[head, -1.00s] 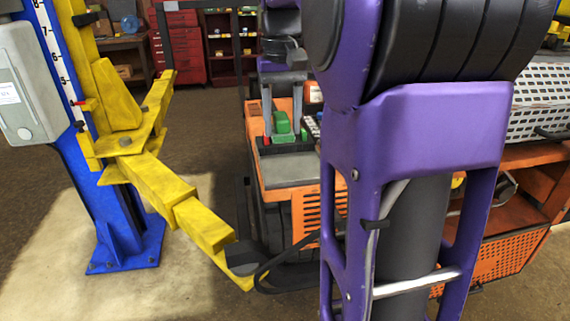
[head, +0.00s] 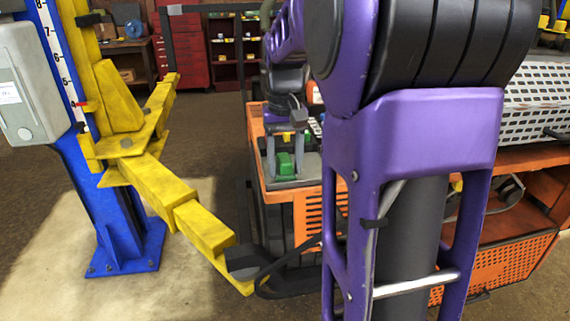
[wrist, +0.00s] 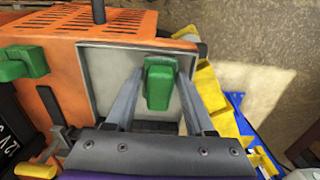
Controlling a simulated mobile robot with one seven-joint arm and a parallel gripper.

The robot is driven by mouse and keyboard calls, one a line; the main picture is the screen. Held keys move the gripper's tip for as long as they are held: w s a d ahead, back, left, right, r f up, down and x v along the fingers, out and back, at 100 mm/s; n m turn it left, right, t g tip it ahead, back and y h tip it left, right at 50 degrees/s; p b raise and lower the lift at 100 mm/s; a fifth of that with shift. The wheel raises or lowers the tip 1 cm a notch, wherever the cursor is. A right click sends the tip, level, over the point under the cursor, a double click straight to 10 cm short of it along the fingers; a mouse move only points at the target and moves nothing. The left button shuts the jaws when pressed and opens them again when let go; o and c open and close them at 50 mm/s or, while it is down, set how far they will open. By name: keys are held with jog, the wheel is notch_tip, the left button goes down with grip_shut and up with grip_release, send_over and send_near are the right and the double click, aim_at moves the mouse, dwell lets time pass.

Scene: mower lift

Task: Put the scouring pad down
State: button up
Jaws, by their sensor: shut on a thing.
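The green scouring pad (wrist: 160,84) is between the two grey fingers of my gripper (wrist: 160,76) in the wrist view. It also shows in the head view (head: 285,163), low between the fingers of my gripper (head: 286,172). My gripper is shut on the pad and points down over the pale grey tray top (head: 308,172) of the orange cart (head: 272,200). The tray surface also shows around the pad in the wrist view (wrist: 112,75). I cannot tell whether the pad touches the tray.
Another green thing (wrist: 24,60) is at the cart's left side in the wrist view. A yellow lift arm (head: 185,212) on a blue post (head: 105,210) stands left of the cart. An orange bench (head: 500,240) is at the right. Red cabinets (head: 185,50) stand behind.

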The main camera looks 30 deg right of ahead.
aim_at(284, 159)
jog(key=shift+f, duration=0.1)
jog(key=o, duration=0.9)
notch_tip(284, 159, up, 12)
jog(key=shift+r+p, duration=0.2)
jog(key=shift+p, duration=0.95)
